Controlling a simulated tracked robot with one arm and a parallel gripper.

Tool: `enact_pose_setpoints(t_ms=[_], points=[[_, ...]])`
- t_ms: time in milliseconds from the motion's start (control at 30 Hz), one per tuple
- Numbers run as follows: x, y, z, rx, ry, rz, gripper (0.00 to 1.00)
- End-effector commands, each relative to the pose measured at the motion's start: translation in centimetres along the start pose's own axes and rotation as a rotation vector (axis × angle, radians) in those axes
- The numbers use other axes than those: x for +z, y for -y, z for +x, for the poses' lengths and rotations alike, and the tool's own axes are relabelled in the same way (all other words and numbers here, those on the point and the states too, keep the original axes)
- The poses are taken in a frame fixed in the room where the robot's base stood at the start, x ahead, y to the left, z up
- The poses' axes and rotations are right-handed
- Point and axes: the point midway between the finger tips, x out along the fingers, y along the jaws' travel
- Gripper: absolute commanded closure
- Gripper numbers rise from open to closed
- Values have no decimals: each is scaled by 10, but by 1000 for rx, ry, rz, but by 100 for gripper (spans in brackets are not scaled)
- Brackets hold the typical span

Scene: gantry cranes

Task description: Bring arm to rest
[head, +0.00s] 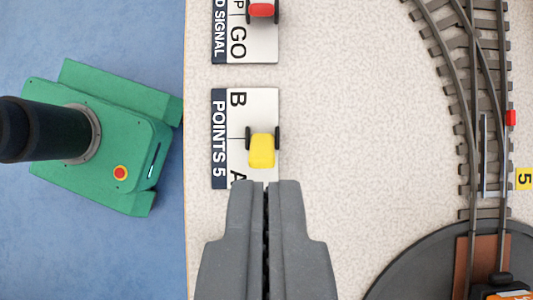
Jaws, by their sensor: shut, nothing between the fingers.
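My gripper (265,185) is at the bottom middle of the head view, its two grey fingers pressed together with nothing between them. Its tips overlap the lower end of the POINTS 5 panel (234,105), partly covering the letter A. A yellow lever handle (262,151) on that panel lies just beyond the fingertips. I cannot tell whether the fingers touch the panel or hover above it.
Above is a signal panel (230,45) with a red handle (261,10). At right are railway tracks (467,130), a yellow 5 tag (524,179), a dark turntable (405,272) and an orange vehicle (505,294). My green base (105,150) stands left of the table edge. The pale middle is clear.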

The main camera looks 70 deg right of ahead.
Motion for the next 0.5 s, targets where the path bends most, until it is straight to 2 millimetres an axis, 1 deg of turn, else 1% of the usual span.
enact_pose_setpoints(t_ms=[67, 167, 267, 433, 500], points=[[-2, -1, -7, 17, 6, 14, 100], [-8, -3, -26, 73, 27, 68, 100], [-18, -4, -57, 162, 52, 161, 100], [-35, -3, -120, 358, 80, 351, 100], [-44, 2, -146, 438, 82, 427, 100]])
